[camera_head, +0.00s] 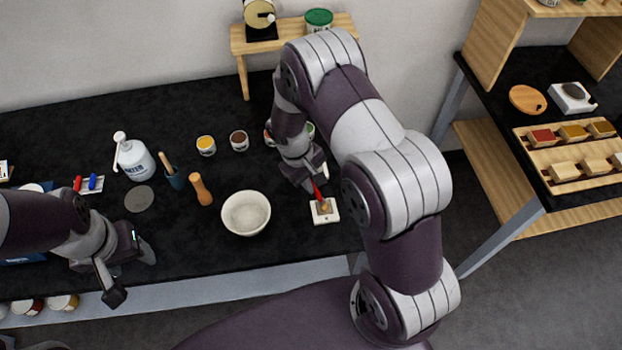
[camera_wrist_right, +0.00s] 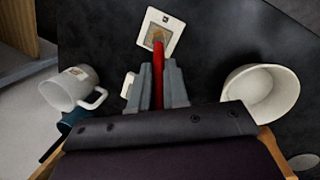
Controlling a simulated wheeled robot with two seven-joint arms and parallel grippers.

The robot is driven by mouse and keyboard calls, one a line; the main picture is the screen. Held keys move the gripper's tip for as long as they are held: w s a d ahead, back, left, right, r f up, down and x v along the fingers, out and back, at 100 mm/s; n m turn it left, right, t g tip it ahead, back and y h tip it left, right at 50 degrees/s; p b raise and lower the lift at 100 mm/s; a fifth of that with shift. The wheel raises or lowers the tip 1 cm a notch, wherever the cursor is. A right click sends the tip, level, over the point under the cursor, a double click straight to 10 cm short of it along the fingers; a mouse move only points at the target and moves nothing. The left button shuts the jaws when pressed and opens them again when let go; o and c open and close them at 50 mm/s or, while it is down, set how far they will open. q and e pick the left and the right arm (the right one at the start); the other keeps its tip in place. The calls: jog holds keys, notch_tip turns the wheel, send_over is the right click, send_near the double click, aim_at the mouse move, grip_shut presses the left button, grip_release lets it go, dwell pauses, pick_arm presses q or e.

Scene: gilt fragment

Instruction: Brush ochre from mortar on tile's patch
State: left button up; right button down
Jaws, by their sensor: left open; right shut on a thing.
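My right gripper (camera_head: 314,182) is shut on a red-handled brush (camera_head: 318,194). In the right wrist view, the brush (camera_wrist_right: 158,75) points away from the fingers (camera_wrist_right: 160,84), its tip over the tile's patch. I cannot tell whether the bristles touch. The white square tile (camera_head: 324,217) lies near the table's front edge; it also shows in the right wrist view (camera_wrist_right: 174,30), with a tan patch (camera_wrist_right: 153,37) partly hidden by the brush. The pale mortar (camera_head: 246,213) stands left of the tile; its contents are unclear. My left gripper (camera_head: 130,272) is open and empty at the front left edge.
A white mug (camera_wrist_right: 66,92) shows in the wrist view. A side shelf (camera_head: 560,160) holds pigment blocks.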

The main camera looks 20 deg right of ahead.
jog(key=shift+b+x, duration=0.7)
jog(key=shift+x, duration=0.15)
dwell(0.5)
jog(key=shift+w+a, duration=0.15)
